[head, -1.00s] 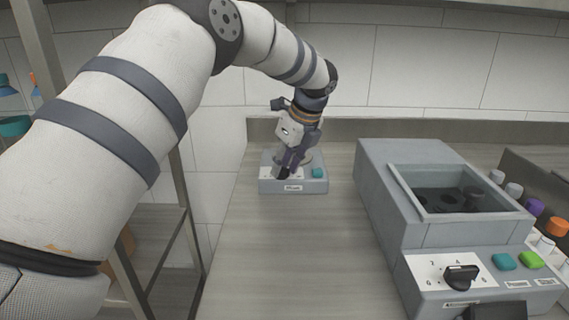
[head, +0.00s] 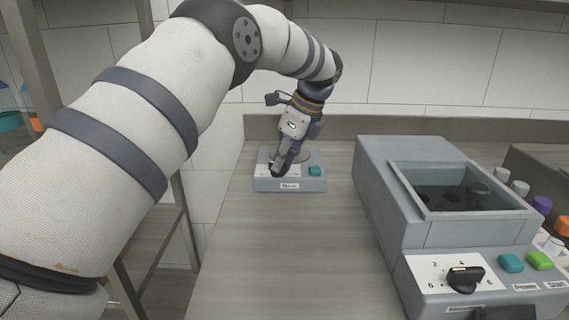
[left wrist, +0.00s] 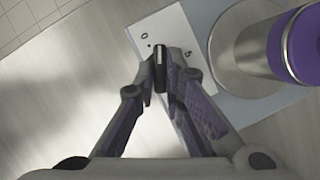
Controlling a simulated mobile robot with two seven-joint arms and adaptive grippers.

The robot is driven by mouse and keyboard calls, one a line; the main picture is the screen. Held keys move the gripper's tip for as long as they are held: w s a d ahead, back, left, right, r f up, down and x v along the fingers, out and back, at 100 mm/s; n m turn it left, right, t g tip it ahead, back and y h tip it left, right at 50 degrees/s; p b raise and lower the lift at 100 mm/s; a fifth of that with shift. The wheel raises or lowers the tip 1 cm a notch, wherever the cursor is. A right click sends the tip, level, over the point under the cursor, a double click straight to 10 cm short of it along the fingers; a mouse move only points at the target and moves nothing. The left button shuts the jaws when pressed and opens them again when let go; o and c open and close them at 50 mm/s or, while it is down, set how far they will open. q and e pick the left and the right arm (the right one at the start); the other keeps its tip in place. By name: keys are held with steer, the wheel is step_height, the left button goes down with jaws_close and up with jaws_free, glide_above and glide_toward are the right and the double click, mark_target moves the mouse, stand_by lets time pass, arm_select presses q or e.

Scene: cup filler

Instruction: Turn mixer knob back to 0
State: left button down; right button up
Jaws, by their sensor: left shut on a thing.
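The mixer (head: 262,184) is a small grey-blue box at the back of the counter, with a white dial plate and a teal button (head: 315,171). My left gripper (head: 277,170) reaches down to its front left side. In the left wrist view its fingers (left wrist: 161,72) are shut on the dark mixer knob (left wrist: 159,54). The white dial plate (left wrist: 180,28) shows a 0 at its upper left and another mark to the right. The knob's exact setting is hard to read. My right gripper is not in view.
A purple-banded cylinder (left wrist: 297,45) stands on the mixer's round metal plate (left wrist: 236,50). A larger grey machine (head: 400,180) with a black knob (head: 465,278) and teal and green buttons stands at the right. The counter (head: 270,250) in front of the mixer is clear.

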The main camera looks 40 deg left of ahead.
arm_select(q)
steer(key=n+b, duration=0.1)
steer(key=n+g+b, duration=0.1)
steer(key=n, duration=0.1)
steer(key=shift+w+a+f+n+g, duration=0.1)
steer(key=shift+w+f+n+g, duration=0.1)
steer(key=shift+f+n+g, duration=0.1)
steer(key=shift+r+n+h+b, duration=0.15)
steer(key=shift+n+h+b, duration=0.25)
steer(key=shift+n+b, duration=0.35)
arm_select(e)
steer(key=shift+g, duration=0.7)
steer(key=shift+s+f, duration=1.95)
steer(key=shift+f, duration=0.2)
arm_select(q)
steer(key=c, duration=1.7)
jaws_free()
steer(key=shift+r, duration=0.1)
